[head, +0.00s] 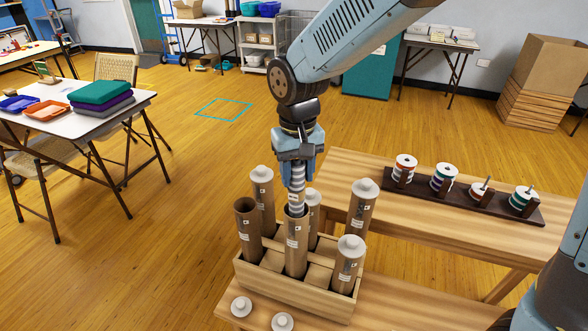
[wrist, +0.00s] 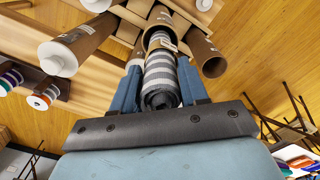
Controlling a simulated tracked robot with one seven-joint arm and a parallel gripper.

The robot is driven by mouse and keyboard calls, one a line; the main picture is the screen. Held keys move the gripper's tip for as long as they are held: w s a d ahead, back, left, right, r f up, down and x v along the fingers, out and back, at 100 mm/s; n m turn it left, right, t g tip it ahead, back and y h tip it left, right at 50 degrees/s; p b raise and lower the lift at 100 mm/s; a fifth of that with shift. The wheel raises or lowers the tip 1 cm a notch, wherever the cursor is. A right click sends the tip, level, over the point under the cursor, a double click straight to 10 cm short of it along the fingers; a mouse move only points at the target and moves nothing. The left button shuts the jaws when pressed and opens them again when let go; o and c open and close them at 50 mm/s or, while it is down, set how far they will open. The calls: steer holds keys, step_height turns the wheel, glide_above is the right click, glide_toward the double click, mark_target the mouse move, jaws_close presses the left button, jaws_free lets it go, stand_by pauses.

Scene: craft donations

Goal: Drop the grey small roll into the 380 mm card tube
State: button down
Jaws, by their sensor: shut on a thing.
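My gripper (head: 297,178) is shut on the grey small roll (head: 297,198), a grey and white banded roll held upright. In the wrist view the roll (wrist: 160,72) sits between the two blue fingers. Its lower end is at the mouth of the open front-middle brown card tube (head: 296,250) and looks to be inside the rim; how deep, I cannot tell. This tube (wrist: 158,18) is partly hidden behind the roll in the wrist view. A second open tube (head: 248,232) stands to its left. The tubes' length labels are too small to read.
Several capped tubes (head: 361,207) stand around it in a wooden crate (head: 290,291). Two loose caps (head: 241,306) lie on the bench in front. A dark rack (head: 462,197) of ribbon spools is at the right. A folding table (head: 60,120) stands at the left.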

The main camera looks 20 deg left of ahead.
steer(key=c, duration=0.5)
jaws_free()
step_height(320, 180, up, 14)
steer(key=shift+f, duration=0.15)
steer(key=shift+w, duration=0.1)
stand_by(0.4)
